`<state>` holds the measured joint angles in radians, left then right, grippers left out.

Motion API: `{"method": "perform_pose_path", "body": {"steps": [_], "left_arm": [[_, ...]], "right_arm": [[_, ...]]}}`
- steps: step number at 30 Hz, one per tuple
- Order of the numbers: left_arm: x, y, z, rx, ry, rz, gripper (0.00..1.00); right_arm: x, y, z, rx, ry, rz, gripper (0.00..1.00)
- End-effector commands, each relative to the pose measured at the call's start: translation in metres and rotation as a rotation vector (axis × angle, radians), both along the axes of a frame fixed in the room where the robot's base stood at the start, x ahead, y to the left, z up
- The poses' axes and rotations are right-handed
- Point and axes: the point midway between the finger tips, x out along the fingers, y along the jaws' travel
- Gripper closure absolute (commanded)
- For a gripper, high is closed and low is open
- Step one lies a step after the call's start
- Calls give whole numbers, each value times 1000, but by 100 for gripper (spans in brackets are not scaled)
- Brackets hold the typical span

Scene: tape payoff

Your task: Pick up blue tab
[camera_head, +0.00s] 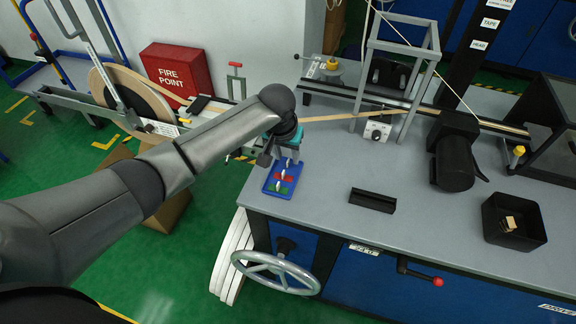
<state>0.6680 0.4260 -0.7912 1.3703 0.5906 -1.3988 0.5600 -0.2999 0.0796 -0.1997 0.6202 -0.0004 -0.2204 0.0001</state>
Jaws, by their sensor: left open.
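A small blue tray (268,187) lies on the near left corner of the grey bench. It holds small coloured pieces with whitish middles: a red one (287,177) and a green one (285,189) show. A blue tab is hard to tell apart from the blue tray; the tray's far end is partly hidden by my left gripper. My left gripper (279,157) points down just above that far end. It is open, and I see nothing held in it. Whether it touches anything is too small to tell. My right gripper is not in view.
A black slotted block (372,200) and a black bin (514,222) with a tan piece inside stand on the bench. A grey metal frame (398,75) and a black motor-like unit (454,150) stand behind. A handwheel (276,272) is below the front edge. The bench's middle is clear.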

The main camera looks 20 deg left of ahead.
Motion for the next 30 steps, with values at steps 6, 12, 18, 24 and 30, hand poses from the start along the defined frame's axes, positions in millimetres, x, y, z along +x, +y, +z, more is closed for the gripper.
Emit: {"method": "perform_pose_path", "body": {"steps": [6, 12, 18, 24, 30], "left_arm": [[5, 0, -19, 1, 0, 0, 57], [5, 0, -19, 0, -1, 0, 57], [5, 0, -19, 0, -1, 0, 77], [5, 0, -19, 0, -1, 0, 99], [5, 0, -19, 0, 0, 0, 100]], "right_arm": [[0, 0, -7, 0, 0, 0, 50], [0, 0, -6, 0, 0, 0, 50], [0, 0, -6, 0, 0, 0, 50], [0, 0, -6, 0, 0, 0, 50], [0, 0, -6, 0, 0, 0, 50]]}}
